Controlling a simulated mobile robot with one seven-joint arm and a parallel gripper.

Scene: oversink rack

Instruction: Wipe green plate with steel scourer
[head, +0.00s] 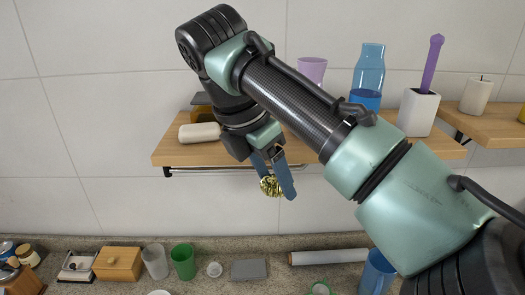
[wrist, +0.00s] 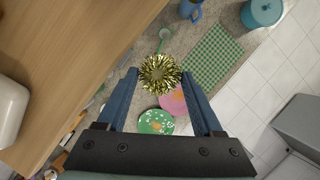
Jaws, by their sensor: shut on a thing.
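My gripper (head: 280,190) is shut on the steel scourer (head: 269,186), a shiny gold-green ball of curled strands. It is held in the air in front of the wall, below the wooden shelf. In the wrist view the scourer (wrist: 159,74) sits between the two blue fingertips of my gripper (wrist: 160,76). The green plate (wrist: 155,122), with pale spots, lies well below on the counter in the wrist view, beside a pink plate (wrist: 173,101). I cannot make out the green plate for certain in the head view.
The wooden shelf (head: 185,153) carries a bottle (head: 369,70) and several other things. Along the counter's back stand a wooden box (head: 118,264), a green cup (head: 183,262) and a long roll (head: 328,257). A green checked cloth (wrist: 211,56) lies on the counter.

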